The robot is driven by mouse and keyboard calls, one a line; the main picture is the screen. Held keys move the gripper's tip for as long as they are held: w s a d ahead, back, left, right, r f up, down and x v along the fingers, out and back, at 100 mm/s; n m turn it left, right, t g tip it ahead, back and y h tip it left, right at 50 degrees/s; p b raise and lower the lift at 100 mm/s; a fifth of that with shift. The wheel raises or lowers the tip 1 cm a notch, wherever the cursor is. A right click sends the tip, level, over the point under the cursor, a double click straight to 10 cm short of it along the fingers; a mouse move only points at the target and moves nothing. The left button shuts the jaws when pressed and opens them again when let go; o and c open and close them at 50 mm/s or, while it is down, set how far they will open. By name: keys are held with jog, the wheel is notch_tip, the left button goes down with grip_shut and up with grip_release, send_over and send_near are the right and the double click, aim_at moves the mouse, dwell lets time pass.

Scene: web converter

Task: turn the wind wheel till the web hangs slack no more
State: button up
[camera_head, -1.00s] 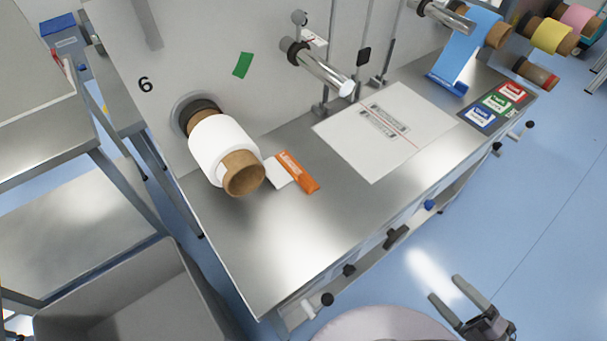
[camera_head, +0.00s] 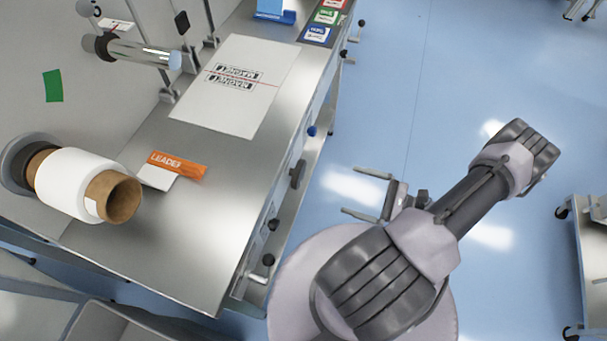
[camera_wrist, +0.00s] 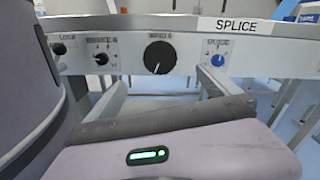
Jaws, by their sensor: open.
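The wind wheel appears to be the large round black knob (camera_wrist: 160,57) on the front panel in the wrist view; its label is blurred but seems to read WIND. In the head view it is the largest black knob (camera_head: 297,173) on the bench's front edge. My gripper (camera_head: 349,191) is open and empty, its fingers pointing at the bench front, apart from the knob. A white web roll (camera_head: 75,183) sits on a spindle at the left. A short white end with an orange LEADER tab (camera_head: 180,164) lies on the bench. Slack in the web is hard to tell.
A blue knob (camera_wrist: 218,59) is right of the wheel; smaller black knobs (camera_wrist: 102,58) are to its left. The bench (camera_head: 170,250) carries a white splice sheet (camera_head: 228,112) and a steel roller (camera_head: 140,52). Blue floor is open beyond my arm; a cart (camera_head: 590,240) stands far right.

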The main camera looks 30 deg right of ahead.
aim_at(302, 175)
jog(key=b+x, duration=0.2)
jog(key=x, duration=1.3)
jog(key=shift+w+a, duration=0.15)
jog(key=shift+a, duration=0.05)
jog(key=c, duration=1.3)
